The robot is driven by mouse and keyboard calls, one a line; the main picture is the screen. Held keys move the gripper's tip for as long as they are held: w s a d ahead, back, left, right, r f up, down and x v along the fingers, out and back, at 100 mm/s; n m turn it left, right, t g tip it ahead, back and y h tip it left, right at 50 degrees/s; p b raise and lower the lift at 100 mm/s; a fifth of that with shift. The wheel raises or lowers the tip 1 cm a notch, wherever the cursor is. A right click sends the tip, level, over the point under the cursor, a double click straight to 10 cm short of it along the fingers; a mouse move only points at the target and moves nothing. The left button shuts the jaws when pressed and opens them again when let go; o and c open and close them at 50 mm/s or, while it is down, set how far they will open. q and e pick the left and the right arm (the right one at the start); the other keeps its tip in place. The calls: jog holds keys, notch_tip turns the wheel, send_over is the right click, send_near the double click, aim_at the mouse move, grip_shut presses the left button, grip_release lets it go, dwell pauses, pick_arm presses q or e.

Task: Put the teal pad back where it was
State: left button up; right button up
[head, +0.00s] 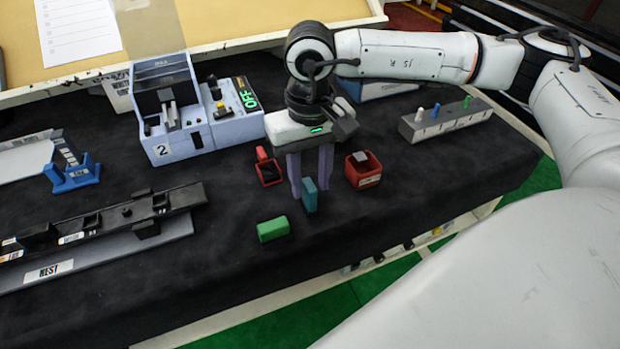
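The teal pad (309,196) is a small upright block near the front part of the black-covered table. My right gripper (311,186) reaches down from above with its two purple fingers, one on each side of the pad. The fingers look shut on the pad, which fills the space between their lower ends. The pad's lower end shows below the fingertips. I cannot tell whether it touches the table. My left gripper is not in view.
A red open box (363,170) stands just right of the pad, and a smaller red holder (268,168) is to its left. A green block (273,229) lies front left. A grey peg block (445,119) is farther right. A black rail fixture (110,220) fills the left.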

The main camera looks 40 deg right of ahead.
aim_at(310, 186)
notch_tip(310, 186, up, 12)
jog(key=b, duration=0.1)
jog(key=shift+f, duration=0.2)
